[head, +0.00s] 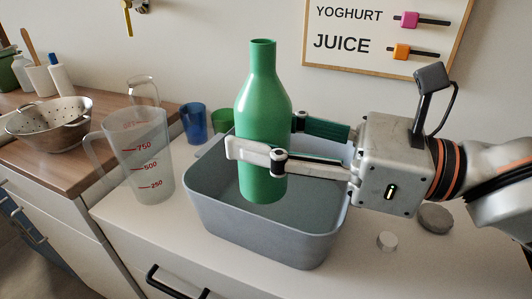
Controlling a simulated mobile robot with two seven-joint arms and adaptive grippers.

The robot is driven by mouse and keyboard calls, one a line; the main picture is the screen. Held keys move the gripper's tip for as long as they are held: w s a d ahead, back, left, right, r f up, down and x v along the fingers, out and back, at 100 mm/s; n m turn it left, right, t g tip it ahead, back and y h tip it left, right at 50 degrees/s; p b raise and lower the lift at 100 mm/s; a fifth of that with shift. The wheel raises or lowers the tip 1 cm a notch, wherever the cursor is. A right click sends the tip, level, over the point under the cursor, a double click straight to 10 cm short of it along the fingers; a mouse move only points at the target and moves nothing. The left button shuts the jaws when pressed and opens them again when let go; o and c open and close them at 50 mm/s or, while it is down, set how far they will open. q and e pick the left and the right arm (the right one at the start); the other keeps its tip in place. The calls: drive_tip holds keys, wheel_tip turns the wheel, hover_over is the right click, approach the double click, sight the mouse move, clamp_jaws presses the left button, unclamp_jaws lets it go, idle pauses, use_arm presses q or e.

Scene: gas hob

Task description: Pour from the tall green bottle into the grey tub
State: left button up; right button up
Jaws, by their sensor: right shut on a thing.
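The tall green bottle (262,98) is upright with its mouth at the top. My right gripper (262,144) comes in from the right and is shut on the middle of the bottle. The grey tub (265,241) stands on the white counter. The bottle's lower part shows in front of the tub's inside, so it appears over or within the tub; whether its base touches the tub floor I cannot tell. The visible tub inside looks empty. My left gripper is not in view.
A measuring jug (142,157) stands left of the tub, with a blue cup (194,123) and a green cup (221,117) behind. A colander (47,125) sits on the wooden top.

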sight(257, 139)
drive_tip(key=shift+s+f+g, duration=0.15)
drive_tip(key=shift+f+g, duration=0.15)
drive_tip(key=shift+s+a+r+p, duration=0.1)
drive_tip(key=shift+s+r+p, duration=0.3)
drive_tip(key=shift+r, duration=0.1)
drive_tip(key=shift+s+a+r+m+p, duration=0.15)
drive_tip(key=shift+s+r+m+p, duration=0.3)
drive_tip(key=shift+s+m+p, duration=0.5)
drive_tip(key=shift+p, duration=0.4)
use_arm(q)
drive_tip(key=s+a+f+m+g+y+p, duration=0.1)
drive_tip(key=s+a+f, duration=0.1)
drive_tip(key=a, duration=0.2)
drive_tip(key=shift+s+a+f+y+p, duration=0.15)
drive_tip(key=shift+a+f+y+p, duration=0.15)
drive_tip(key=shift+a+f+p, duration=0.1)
use_arm(e)
drive_tip(key=shift+s+a+f+m, duration=0.1)
drive_tip(key=shift+s+f+m, duration=0.25)
drive_tip(key=shift+m, duration=0.3)
drive_tip(key=shift+s+a+f+m, duration=0.1)
drive_tip(key=shift+s+f+m, duration=0.05)
drive_tip(key=shift+s+m, duration=0.4)
